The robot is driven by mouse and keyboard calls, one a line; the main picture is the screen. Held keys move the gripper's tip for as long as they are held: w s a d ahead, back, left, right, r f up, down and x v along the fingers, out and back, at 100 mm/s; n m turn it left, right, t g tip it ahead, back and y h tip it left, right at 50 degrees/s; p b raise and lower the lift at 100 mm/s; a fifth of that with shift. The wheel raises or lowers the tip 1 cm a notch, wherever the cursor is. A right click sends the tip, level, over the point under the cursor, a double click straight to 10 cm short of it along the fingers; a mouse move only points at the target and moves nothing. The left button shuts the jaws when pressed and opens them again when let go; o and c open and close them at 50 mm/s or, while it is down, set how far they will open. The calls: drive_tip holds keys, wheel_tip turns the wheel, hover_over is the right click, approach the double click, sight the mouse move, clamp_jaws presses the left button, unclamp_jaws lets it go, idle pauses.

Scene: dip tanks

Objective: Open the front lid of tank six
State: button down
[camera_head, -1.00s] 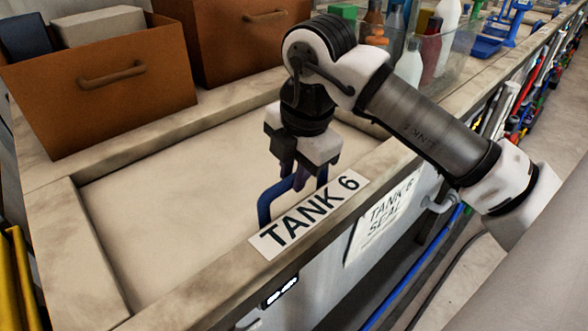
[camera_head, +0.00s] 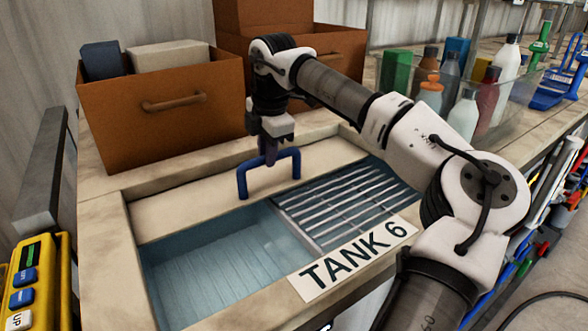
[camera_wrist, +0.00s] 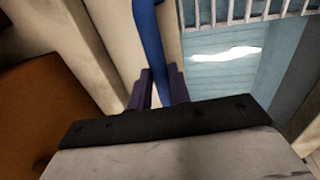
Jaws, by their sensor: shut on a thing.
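The beige front lid (camera_head: 185,205) of tank six lies toward the back of its opening, in front of the drawer boxes. Its blue handle (camera_head: 242,184) stands up near its front edge. My gripper (camera_head: 268,154) is shut on the handle's top bar. In the wrist view the blue handle (camera_wrist: 148,40) runs between the purple fingers (camera_wrist: 158,88). The tank's front part is uncovered, showing a blue-grey basin (camera_head: 215,262) and a slatted rack (camera_head: 335,205). The TANK 6 label (camera_head: 352,258) is on the front rim.
Brown drawer boxes (camera_head: 165,125) stand close behind the lid. A clear bin (camera_head: 395,100) with several bottles is at the back right. A yellow control box (camera_head: 40,285) is at the lower left. My arm crosses above the tank's right side.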

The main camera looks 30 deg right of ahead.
drive_tip(key=shift+w+a+p, duration=0.2)
drive_tip(key=shift+w+p, duration=0.25)
drive_tip(key=shift+w, duration=1.05)
drive_tip(key=shift+w+a+p, duration=0.2)
drive_tip(key=shift+w+p, duration=0.3)
drive_tip(key=shift+w, duration=1)
drive_tip(key=shift+w+a+p, duration=0.2)
drive_tip(key=shift+w+p, duration=0.25)
drive_tip(key=shift+w, duration=1.05)
drive_tip(key=c, duration=1.3)
unclamp_jaws()
wheel_tip(320, 180, up, 14)
drive_tip(key=s+b, duration=0.2)
drive_tip(key=shift+s+d+f, duration=0.2)
drive_tip(key=shift+s, duration=0.2)
